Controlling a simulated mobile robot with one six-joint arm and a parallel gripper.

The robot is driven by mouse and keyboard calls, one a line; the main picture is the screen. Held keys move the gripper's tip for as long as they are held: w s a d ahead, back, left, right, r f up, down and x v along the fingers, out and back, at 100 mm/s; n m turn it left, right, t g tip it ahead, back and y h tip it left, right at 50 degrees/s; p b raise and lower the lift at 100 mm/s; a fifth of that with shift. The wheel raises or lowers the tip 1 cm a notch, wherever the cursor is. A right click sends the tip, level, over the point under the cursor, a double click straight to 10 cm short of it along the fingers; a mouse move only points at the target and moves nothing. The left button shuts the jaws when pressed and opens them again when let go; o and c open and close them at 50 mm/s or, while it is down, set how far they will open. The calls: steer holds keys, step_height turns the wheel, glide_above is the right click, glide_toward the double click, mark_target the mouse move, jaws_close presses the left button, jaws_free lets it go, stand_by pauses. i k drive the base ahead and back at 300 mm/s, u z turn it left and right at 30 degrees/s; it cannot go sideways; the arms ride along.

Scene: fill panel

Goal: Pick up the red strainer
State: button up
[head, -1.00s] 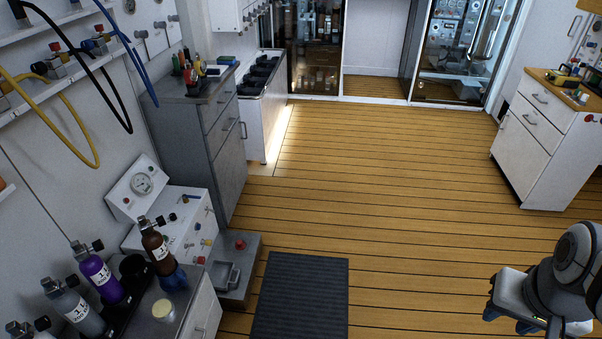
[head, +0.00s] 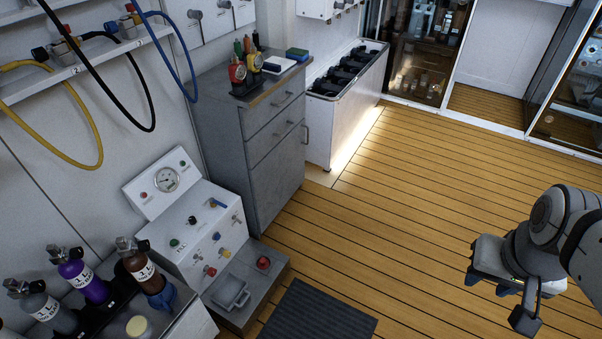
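A small round red piece (head: 263,263) sits on the low grey ledge at the foot of the white gauge panel, right of a grey open tray. It is the likeliest red strainer, but it is too small to tell its shape for sure. My gripper (head: 503,291) is at the right of the head view, above the wooden floor, pointing down. It is well to the right of the red piece and apart from it. I see nothing held, but its finger gap cannot be made out.
The white gauge panel (head: 190,222) has several coloured knobs. The grey tray (head: 230,292) lies on the ledge. Bottles (head: 82,281) stand in a black rack at lower left. A grey drawer cabinet (head: 255,150) stands behind. A dark mat (head: 318,318) lies in front; the wooden floor (head: 400,210) is clear.

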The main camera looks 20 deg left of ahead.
mark_target(262, 263)
steer(key=u, duration=0.7)
steer(key=i, duration=1.2)
steer(key=u, duration=1.05)
steer(key=i, duration=0.45)
steer(key=u, duration=0.2)
steer(key=k, duration=0.75)
steer(key=u, duration=0.2)
steer(key=i, duration=0.75)
steer(key=z, duration=0.05)
